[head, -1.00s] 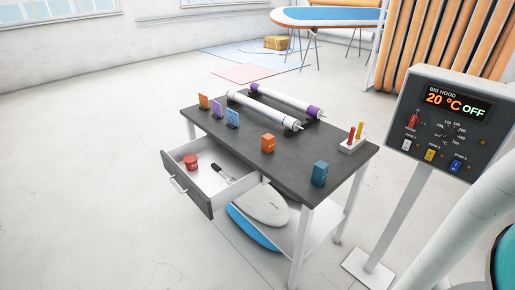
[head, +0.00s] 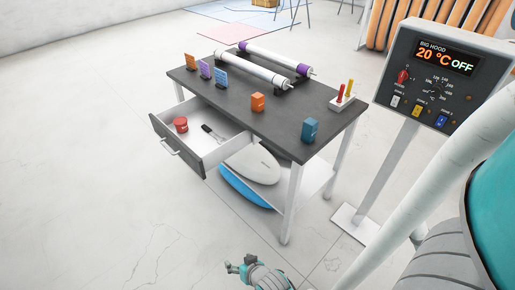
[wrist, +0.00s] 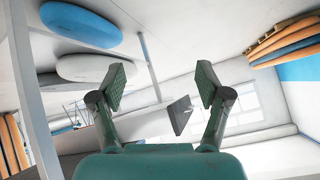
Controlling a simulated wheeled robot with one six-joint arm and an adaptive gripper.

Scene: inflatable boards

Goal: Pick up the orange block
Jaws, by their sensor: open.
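The orange block (head: 257,102) stands upright on the dark top of the table (head: 225,103), near the middle of its front half. My gripper (head: 240,267) is low in front of the table at the bottom of the head view, well apart from the block. In the wrist view my gripper (wrist: 160,88) has its two fingers spread wide with nothing between them. The orange block cannot be made out in the wrist view, which is tilted and shows the table's underside region.
A teal block (head: 310,130) stands right of the orange one. White rollers (head: 250,69) lie behind it, and small signs (head: 205,70) stand left. An open drawer (head: 178,148) juts from the table's left. A control panel (head: 440,80) stands right. Floor in front is clear.

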